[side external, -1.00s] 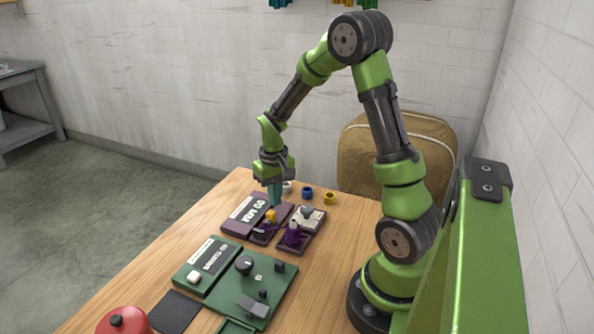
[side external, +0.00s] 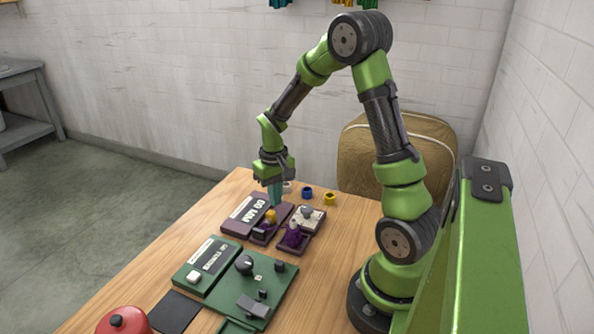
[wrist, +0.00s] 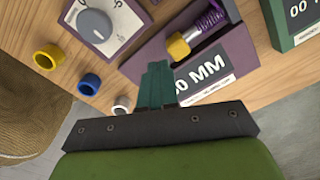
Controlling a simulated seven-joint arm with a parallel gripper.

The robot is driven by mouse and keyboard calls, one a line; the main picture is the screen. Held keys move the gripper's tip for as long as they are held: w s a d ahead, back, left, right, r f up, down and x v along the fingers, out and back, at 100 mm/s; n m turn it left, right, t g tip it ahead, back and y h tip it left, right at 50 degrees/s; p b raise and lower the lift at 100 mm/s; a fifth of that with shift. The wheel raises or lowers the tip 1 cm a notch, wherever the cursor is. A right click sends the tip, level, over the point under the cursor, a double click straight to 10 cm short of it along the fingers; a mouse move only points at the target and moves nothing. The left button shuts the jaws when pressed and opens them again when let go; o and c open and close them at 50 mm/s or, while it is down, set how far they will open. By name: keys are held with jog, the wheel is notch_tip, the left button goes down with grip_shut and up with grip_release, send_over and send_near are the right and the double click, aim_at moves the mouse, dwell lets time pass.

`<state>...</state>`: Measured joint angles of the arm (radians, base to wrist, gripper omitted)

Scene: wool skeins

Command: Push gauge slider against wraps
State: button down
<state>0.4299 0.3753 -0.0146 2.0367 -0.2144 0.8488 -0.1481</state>
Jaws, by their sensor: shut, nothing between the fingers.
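The gauge is a dark purple block with a "00 MM" style display (wrist: 203,72); the block also shows in the side external view (side external: 238,219).
Yellow (wrist: 47,57), blue (wrist: 89,84) and white (wrist: 122,104) rings lie nearby. A green panel (side external: 222,291) with knobs and a red round object (side external: 122,322) are nearer the camera.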

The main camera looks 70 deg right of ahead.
aim_at(270, 212)
jog(key=shift+f, duration=0.15)
jog(key=shift+f, duration=0.95)
jog(key=shift+a, duration=1.65)
jog(key=shift+d, duration=0.15)
jog(key=shift+r, duration=0.5)
jog(key=shift+d+r, duration=0.1)
jog(key=shift+r, duration=3.4)
